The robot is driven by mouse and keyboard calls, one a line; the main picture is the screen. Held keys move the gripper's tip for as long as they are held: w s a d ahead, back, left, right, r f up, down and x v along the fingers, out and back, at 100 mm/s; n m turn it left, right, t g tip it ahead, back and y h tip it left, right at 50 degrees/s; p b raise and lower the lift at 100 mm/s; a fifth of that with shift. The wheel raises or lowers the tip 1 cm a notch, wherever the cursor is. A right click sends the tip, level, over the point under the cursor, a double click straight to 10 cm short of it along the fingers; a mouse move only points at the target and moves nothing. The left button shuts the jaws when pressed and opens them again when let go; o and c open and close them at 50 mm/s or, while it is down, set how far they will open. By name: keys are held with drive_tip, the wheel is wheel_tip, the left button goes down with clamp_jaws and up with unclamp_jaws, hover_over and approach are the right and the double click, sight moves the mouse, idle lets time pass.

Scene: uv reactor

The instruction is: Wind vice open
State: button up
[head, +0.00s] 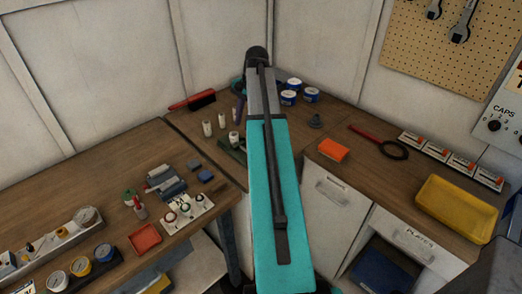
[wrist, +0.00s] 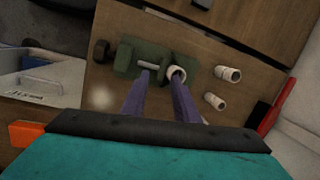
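The green vice (wrist: 125,58) lies below my gripper in the wrist view, with two green blocks and a pale bar between them. A dark round knob (wrist: 101,50) is at its left end. A white cylinder (wrist: 177,72) shows at the right block, partly behind a fingertip; I cannot tell whether it is clamped. My gripper (wrist: 160,82) has its two purple fingers apart over the vice, with nothing clearly held between them. Whether they touch the vice is unclear. In the head view the vice (head: 231,149) is partly hidden by my teal arm.
Two more white cylinders (wrist: 228,73) (wrist: 214,101) stand right of the vice. Blue-labelled tins (head: 289,97), an orange block (head: 333,149), a magnifier (head: 392,149) and a yellow tray (head: 457,207) are on the right bench. A red-handled brush (head: 192,101) lies near the wall.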

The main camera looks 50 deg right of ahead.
drive_tip(key=s+d+r+m+g+y+p, duration=0.1)
drive_tip(key=s+d+r+m+y+p, duration=0.1)
drive_tip(key=s, duration=0.9)
drive_tip(key=shift+s+d+r+y+p, duration=0.25)
drive_tip(key=shift+s+d+y+p, duration=0.2)
drive_tip(key=shift+p, duration=0.25)
drive_tip(key=shift+w, duration=0.1)
drive_tip(key=b+x, duration=0.6)
drive_tip(key=x, duration=0.2)
drive_tip(key=shift+f+b, duration=0.2)
drive_tip(key=shift+b, duration=0.15)
drive_tip(key=shift+p+x, duration=0.45)
drive_tip(key=shift+x, duration=0.7)
drive_tip(key=shift+p+x, duration=0.35)
drive_tip(key=shift+x, duration=1.2)
